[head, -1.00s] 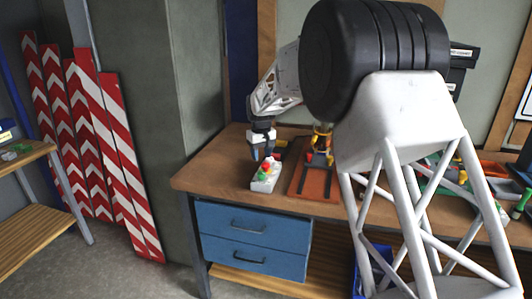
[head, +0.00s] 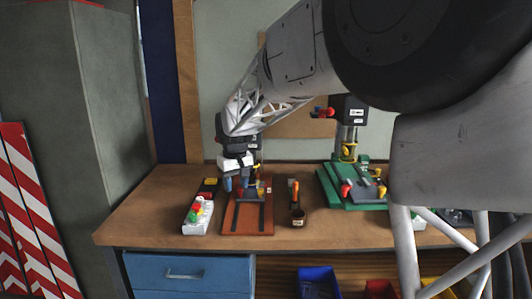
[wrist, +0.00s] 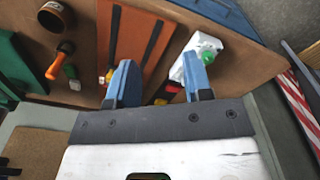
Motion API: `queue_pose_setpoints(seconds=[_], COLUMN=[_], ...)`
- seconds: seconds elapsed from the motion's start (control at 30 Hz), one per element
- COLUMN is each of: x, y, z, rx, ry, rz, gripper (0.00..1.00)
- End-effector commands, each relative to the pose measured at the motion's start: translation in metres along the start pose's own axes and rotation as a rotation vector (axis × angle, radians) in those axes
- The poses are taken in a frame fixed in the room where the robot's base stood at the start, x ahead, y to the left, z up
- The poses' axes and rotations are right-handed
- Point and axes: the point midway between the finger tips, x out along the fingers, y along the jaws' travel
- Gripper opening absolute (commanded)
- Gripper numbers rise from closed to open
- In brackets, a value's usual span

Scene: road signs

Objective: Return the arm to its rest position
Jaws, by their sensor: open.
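My gripper (head: 236,184) hangs above the back of the workbench (head: 140,215), over the rear of the orange-brown board with dark slots (head: 240,218). In the wrist view its two blue fingers (wrist: 160,85) are spread apart with nothing held between them. My white and grey arm reaches in from the upper right of the head view and hides much of the right side.
Left of the board lies a white box with coloured buttons (head: 198,215). Right of it are an orange-handled tool and a small cup (head: 298,218), then a green machine base (head: 345,190). Red-white striped panels (head: 25,215) stand at far left. The bench's front left is bare.

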Motion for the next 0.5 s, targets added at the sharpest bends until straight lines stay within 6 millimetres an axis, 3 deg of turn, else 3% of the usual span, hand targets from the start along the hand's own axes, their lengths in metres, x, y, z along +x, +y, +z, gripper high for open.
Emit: queue_pose_setpoints(seconds=[0.2, 0.5], x=[-0.025, -0.047], y=[0.021, 0.039], z=[0.062, 0.147], rx=[0.067, 0.156], ry=[0.02, 0.045], rz=[0.008, 0.018], gripper=[0.46, 0.46])
